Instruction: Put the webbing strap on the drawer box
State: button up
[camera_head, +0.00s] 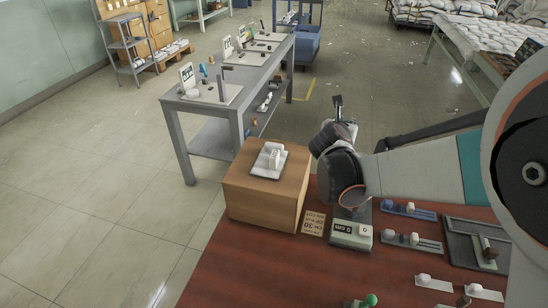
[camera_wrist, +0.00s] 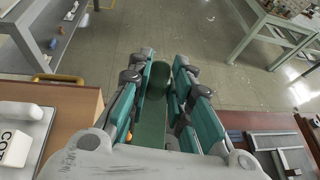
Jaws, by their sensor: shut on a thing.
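The drawer box (camera_head: 262,205) is a brown wooden box at the left corner of the red-brown table. In the wrist view the drawer box (camera_wrist: 82,100) is at the left. A white tray with a white block lies on its top. My gripper (camera_head: 337,118) is in the air to the right of the box and above the table's far edge. In the wrist view my gripper (camera_wrist: 165,68) is shut on a dark green piece, which looks like the webbing strap (camera_wrist: 157,82). Its fingers hide part of it. In the head view I cannot make the strap out clearly.
A scale-like device (camera_head: 352,232) marked "0 cm" stands on the table (camera_head: 255,270) right of the box, with a card between. Small trays (camera_head: 412,243) and a dark tray (camera_head: 470,262) lie further right.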

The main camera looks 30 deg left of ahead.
jog(key=s+a+r+n+y+p, duration=0.1)
jog(key=s+a+r, duration=0.15)
jog(key=a, duration=0.35)
jog(key=s+a+r+n+y+p, duration=0.1)
jog(key=a+r, duration=0.2)
jog(key=a, duration=0.4)
jog(key=b, duration=0.4)
send_over(296, 163)
notch_tip(296, 163, down, 15)
jog(key=shift+f, duration=2.5)
jog(key=shift+f+b, duration=0.15)
jog(key=shift+b, duration=0.2)
jog(key=o, duration=0.9)
jog(key=shift+c, duration=0.2)
